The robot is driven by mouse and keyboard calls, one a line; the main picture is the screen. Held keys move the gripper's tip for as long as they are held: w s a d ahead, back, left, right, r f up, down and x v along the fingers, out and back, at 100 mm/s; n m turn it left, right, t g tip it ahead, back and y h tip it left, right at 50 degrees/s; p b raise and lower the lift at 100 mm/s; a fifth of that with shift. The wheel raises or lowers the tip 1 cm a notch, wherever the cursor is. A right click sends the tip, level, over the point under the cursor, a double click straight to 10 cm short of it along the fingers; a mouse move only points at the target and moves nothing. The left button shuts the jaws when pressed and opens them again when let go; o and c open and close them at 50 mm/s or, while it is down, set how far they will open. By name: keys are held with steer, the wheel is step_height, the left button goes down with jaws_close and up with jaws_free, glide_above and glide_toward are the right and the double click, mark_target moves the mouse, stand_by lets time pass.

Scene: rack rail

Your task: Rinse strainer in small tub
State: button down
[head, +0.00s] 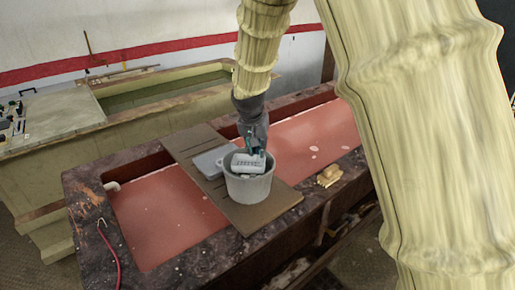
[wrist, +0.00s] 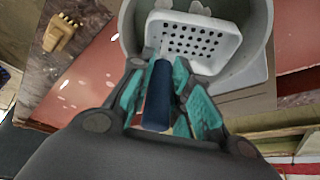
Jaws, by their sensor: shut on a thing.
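The strainer (head: 247,163) is a pale grey, squarish pan with rows of holes. Its dark blue handle (wrist: 158,95) lies between the teal finger pads of my gripper (wrist: 167,72), which is shut on it. My gripper (head: 254,141) points down from above the small tub. The small tub (head: 249,189) is a round grey bucket standing upright on a brown board. The strainer's perforated pan (wrist: 194,42) is at the tub's mouth, within its rim (wrist: 262,50) in the wrist view. How deep it sits, and any water in the tub, I cannot tell.
The board (head: 196,143) lies across a long dark trough with a red bed (head: 160,215). A flat grey lidded box (head: 211,161) sits behind the tub. A yellowish block (head: 328,176) is on the right rim. A large tank (head: 160,95) stands behind.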

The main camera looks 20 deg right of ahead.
steer(key=shift+r+p, duration=1.15)
steer(key=shift+r, duration=0.8)
steer(key=s+d+p, duration=0.1)
steer(key=s+d, duration=0.3)
steer(key=s, duration=0.8)
steer(key=s+d+p, duration=0.1)
steer(key=s+d, duration=0.4)
steer(key=s, duration=0.8)
steer(key=shift+s, duration=0.25)
steer(key=shift+d+f, duration=0.1)
steer(key=shift+f, duration=0.05)
